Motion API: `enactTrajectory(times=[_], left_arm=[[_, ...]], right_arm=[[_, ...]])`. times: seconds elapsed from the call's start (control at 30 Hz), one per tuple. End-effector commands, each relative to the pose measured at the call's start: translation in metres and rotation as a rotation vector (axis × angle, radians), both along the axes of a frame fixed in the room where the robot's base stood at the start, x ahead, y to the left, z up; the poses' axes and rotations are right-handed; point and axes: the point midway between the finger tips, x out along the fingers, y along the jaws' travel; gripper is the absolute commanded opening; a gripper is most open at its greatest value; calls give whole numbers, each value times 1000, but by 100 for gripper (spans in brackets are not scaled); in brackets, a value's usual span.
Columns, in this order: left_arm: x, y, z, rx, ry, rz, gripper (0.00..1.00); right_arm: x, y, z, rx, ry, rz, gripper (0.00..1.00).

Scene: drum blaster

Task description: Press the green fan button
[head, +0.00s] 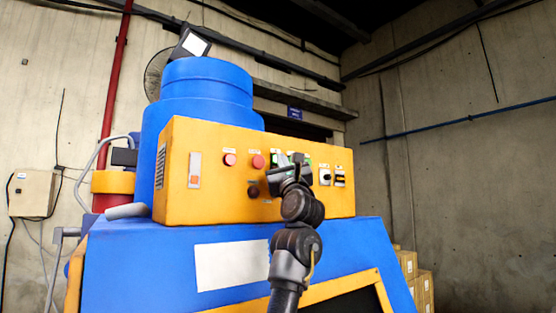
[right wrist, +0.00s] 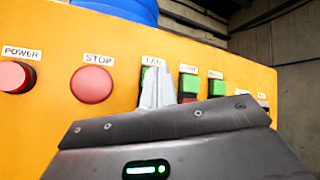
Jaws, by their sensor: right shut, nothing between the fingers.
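The orange control panel (head: 210,170) sits on the blue machine, and it fills much of the right wrist view (right wrist: 45,100). The green fan button (right wrist: 144,75), under the FAN label (right wrist: 153,61), shows only as a sliver at the left of my fingertips, which hide the rest. My right gripper (head: 293,163) is shut and empty, with its fingertips (right wrist: 157,88) right in front of that button. I cannot tell whether they touch it. My left gripper is in neither view.
The red stop button (right wrist: 92,85) and red power button (right wrist: 14,77) lie left of my fingertips. A green-and-red switch (right wrist: 188,86) and another green button (right wrist: 216,85) are close on the right. A black knob (head: 253,191) sits lower on the panel.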

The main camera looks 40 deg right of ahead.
Motion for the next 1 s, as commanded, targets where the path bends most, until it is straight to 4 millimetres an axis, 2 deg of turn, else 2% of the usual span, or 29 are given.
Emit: enactTrajectory(times=[0.43, 0.8, 1.0], left_arm=[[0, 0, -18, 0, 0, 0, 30], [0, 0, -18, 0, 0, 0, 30], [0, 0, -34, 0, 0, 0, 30]], right_arm=[[-15, 0, -3, 0, -1, -1, 0], [-18, 0, -1, 1, 1, 0, 0], [-33, 1, -4, 1, -3, 0, 0]])
